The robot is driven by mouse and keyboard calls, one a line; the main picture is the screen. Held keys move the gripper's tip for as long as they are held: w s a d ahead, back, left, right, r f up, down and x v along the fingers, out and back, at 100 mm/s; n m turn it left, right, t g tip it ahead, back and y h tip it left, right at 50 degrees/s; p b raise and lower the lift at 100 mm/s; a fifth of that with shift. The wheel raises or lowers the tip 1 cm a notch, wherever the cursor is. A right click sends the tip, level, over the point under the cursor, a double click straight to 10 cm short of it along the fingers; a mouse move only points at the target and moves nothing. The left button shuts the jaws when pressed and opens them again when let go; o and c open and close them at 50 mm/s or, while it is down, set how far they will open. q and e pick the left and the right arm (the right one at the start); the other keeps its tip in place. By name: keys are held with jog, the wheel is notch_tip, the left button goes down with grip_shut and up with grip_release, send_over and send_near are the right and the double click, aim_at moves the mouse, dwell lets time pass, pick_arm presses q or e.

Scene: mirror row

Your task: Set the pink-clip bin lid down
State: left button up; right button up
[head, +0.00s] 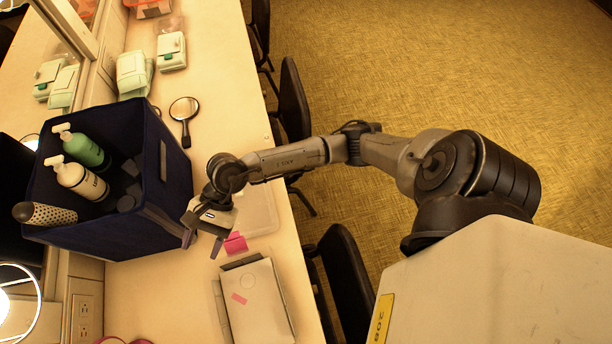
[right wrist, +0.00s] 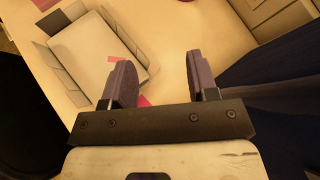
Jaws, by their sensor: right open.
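A pale, see-through lid (head: 260,213) appears to lie flat on the counter, partly hidden by my right arm. A pink clip (head: 235,243) shows at its near edge. In the right wrist view, a bit of pink clip (right wrist: 144,101) shows beside the left finger; the lid itself cannot be made out there. My right gripper (head: 202,243) is open with nothing visible between its fingers. It hangs over the counter between the clip and the navy bin; the right wrist view shows its two fingers (right wrist: 159,65) apart. My left gripper is out of view.
A navy bin (head: 170,168) with bottles and a brush stands close left of my gripper. A whitish box (head: 258,305) with a pink label sits nearer on the counter. A hand mirror (head: 184,110) and pale green packs (head: 134,74) lie farther along. Chairs (head: 345,285) line the counter's right edge.

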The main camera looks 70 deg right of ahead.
jog(key=a+r+m+t+y, duration=0.4)
jog(key=r+m+y, duration=0.2)
jog(key=r+m, duration=0.1)
jog(key=w+d+r+m+t+h, duration=0.1)
jog(key=d+r+m+t+h, duration=0.15)
jog(key=m+t, duration=0.55)
jog(key=d+r+m+t+h, duration=0.1)
jog(key=d+m+t+h, duration=0.3)
jog(key=m, duration=0.6)
jog(key=s+d+f+m+g+h, duration=0.3)
jog(key=s+d+f+m+h, duration=0.25)
jog(key=m, duration=0.65)
jog(key=s+d+f+m+g+h, duration=0.2)
jog(key=d+f+m+h, duration=0.3)
jog(key=f+m+h, duration=0.5)
jog(key=s+f+m+g+y, duration=0.2)
jog(key=s+f+m+g, duration=0.1)
jog(key=s, duration=0.3)
jog(key=s+a+f+m+g+y, duration=0.1)
jog(key=s+f+m+g+y, duration=0.1)
jog(key=s, duration=0.5)
jog(key=shift+s+a+f+m+g, duration=0.3)
jog(key=shift+f+m+g, duration=0.4)
jog(key=shift+m+g, duration=0.8)
jog(key=shift+n+g, duration=0.3)
